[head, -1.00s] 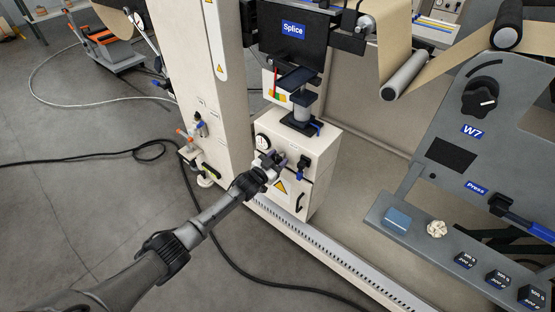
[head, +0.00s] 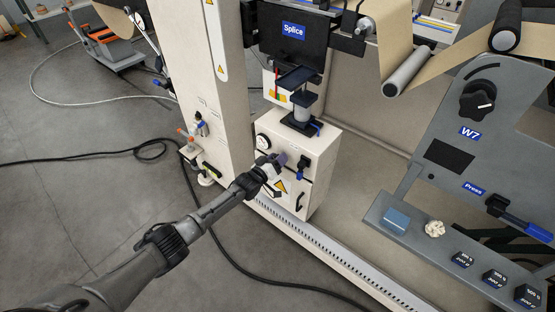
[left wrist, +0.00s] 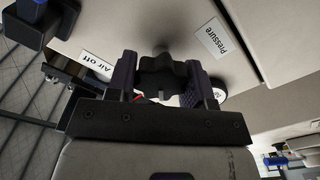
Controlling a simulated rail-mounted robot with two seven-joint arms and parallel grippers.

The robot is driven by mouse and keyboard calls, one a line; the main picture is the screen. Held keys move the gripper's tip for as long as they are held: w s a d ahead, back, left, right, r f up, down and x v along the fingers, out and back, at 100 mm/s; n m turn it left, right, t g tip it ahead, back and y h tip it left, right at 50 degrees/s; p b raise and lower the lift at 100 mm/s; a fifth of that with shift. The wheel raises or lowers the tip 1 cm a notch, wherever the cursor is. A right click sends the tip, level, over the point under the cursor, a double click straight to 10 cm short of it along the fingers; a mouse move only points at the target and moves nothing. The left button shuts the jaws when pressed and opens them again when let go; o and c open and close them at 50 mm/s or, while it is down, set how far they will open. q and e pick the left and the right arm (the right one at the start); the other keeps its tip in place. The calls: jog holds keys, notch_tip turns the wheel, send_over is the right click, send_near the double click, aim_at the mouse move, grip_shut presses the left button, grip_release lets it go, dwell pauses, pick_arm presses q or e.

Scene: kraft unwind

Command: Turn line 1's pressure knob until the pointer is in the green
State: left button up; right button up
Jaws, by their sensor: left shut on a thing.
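My left gripper (head: 273,163) is at the front of the cream cabinet (head: 322,160) under the Splice unit. In the left wrist view its two fingers stand on either side of a dark lobed knob (left wrist: 163,76) and are shut on it. A label reading "Pressure" (left wrist: 223,38) is beside the knob. My right gripper is not in view.
A dark valve with a blue handle (head: 304,162) is right of the gripper on the cabinet. An "Air off" label (left wrist: 97,66) shows in the left wrist view. A grey panel with a W7 dial (head: 478,101) stands at right. A black cable (head: 215,225) crosses the floor.

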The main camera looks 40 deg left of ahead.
pick_arm(q)
jog(key=shift+n, duration=1.6)
jog(key=o, duration=0.9)
jog(key=shift+s, duration=0.1)
jog(key=shift+s+r, duration=0.1)
jog(key=shift+s, duration=0.2)
jog(key=shift+s+a+p, duration=0.1)
jog(key=shift+s+p, duration=3.4)
jog(key=shift+s, duration=3.05)
